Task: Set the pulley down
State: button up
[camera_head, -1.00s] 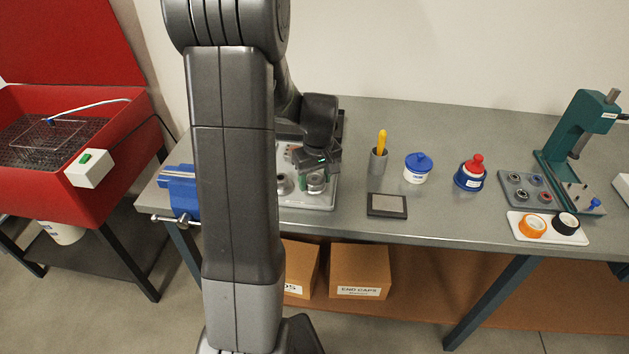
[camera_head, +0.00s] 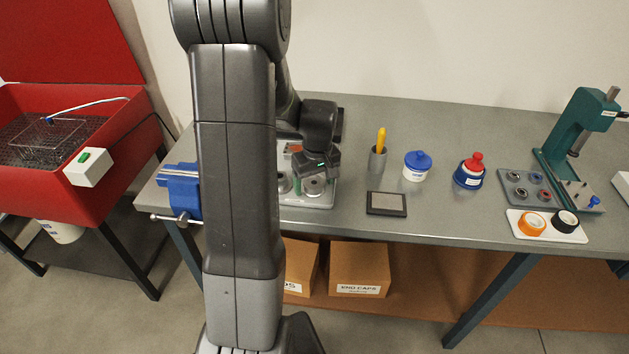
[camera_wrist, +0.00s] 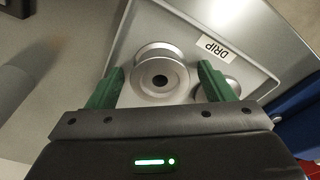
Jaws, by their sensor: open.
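The pulley (camera_wrist: 160,78) is a round silver metal piece with a dark centre hole. It rests on the grey tray labelled DRIP (camera_wrist: 232,20), and in the head view it shows under my gripper (camera_head: 314,190). My gripper (camera_wrist: 160,88) is open, with one green finger on each side of the pulley and visible gaps between. In the head view my gripper (camera_head: 318,168) is over the right part of the tray (camera_head: 322,203). My arm hides part of the tray there.
Another round metal part (camera_wrist: 222,88) lies on the tray beside the right finger. A blue vise (camera_head: 183,190) stands left of the tray. To the right are a grey cup with a yellow-handled tool (camera_head: 378,160), a dark flat pad (camera_head: 386,203) and a blue-lidded jar (camera_head: 417,166).

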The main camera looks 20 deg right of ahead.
aim_at(317, 186)
notch_tip(317, 186, up, 12)
jog(key=s, duration=0.1)
jog(key=shift+s, duration=0.25)
